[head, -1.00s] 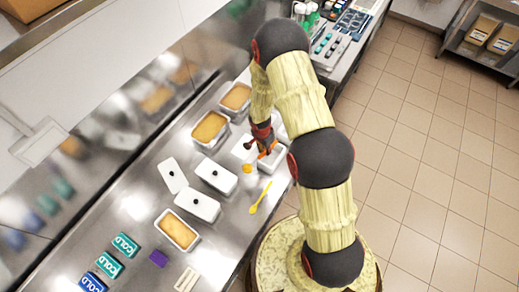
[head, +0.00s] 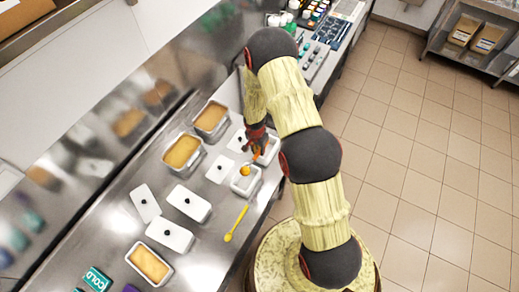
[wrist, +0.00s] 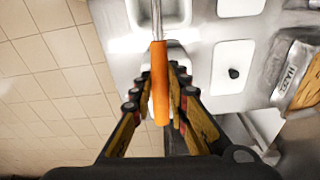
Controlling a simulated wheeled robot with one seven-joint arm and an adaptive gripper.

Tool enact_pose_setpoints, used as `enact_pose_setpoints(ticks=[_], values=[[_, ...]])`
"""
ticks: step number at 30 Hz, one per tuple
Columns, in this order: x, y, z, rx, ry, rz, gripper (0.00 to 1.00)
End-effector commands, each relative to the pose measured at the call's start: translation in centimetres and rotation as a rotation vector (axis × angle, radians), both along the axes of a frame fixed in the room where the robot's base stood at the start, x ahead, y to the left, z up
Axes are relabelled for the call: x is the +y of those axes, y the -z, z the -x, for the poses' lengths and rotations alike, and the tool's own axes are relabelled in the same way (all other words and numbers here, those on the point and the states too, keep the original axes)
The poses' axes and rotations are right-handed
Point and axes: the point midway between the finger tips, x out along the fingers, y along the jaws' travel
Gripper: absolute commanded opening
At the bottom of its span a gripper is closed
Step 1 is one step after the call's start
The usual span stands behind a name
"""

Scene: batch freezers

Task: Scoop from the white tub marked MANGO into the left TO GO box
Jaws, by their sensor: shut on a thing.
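My gripper (head: 257,140) is shut on the orange handle of a scoop (wrist: 160,85). The scoop's head (head: 245,170) looks orange in the head view and overlaps the far edge of the left white box (head: 244,187); I cannot tell its height above it. The right white box (head: 268,150) stands beside it, partly behind my gripper. Open tubs with orange-yellow contents stand at the far left (head: 211,118), beside that (head: 183,152) and nearer (head: 150,263). I cannot read MANGO or TO GO on anything. The scoop's head is out of the wrist view.
Lidded white tubs (head: 189,204) (head: 169,236) stand mid-counter. Loose lids (head: 145,203) (head: 220,168) lie nearby. A yellow spatula (head: 236,224) lies near the front edge. A teal COLD pack (head: 95,280) is at bottom left. A metal wall borders the counter's back.

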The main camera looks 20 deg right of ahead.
Motion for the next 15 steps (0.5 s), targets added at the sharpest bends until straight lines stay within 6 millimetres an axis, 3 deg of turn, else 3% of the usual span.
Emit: enact_pose_setpoints(ticks=[4, 15], values=[[0.0, 1.5, 0.1, 0.002, -0.001, 0.0, 0.0], [-0.3, 1.8, 0.4, -0.115, 0.002, -0.069, 0.0]])
